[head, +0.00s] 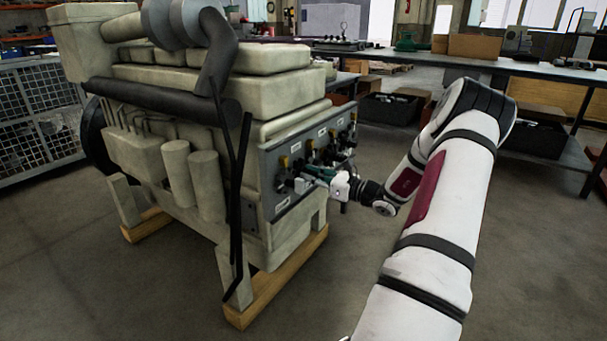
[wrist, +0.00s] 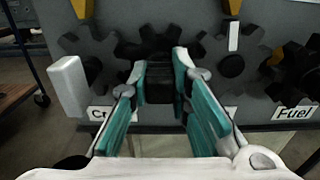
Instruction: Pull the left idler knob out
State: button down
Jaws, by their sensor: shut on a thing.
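In the wrist view, my gripper (wrist: 160,66) has its two teal-padded fingers shut on a dark, blocky knob (wrist: 158,86). I take this knob for the left idler knob. It stands in front of a dark toothed gear (wrist: 128,47) on the grey panel, and the fingertips hide part of it. In the head view, my gripper (head: 312,174) is at the grey panel (head: 268,170) on the engine's end, and the knob is too small to make out there.
More dark gears (wrist: 298,66), a pale block (wrist: 68,85) and yellow-tipped levers (wrist: 232,8) are close to the fingers. A "Fuel" label (wrist: 294,112) is at the right; another label is partly hidden. The engine (head: 200,90) stands on wooden beams (head: 275,285). Workbenches stand behind.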

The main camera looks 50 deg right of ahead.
jog(key=shift+s, duration=0.15)
jog(key=shift+s+d+p, duration=0.1)
jog(key=shift+s+p, duration=0.3)
jog(key=shift+s, duration=0.5)
jog(key=c, duration=0.9)
grip_release()
jog(key=shift+s, duration=0.15)
jog(key=s, duration=0.2)
jog(key=s+p, duration=0.1)
jog(key=s, duration=0.1)
jog(key=s+p, duration=0.1)
jog(key=s, duration=0.1)
jog(key=shift+s+d, duration=0.25)
jog(key=shift+s, duration=0.15)
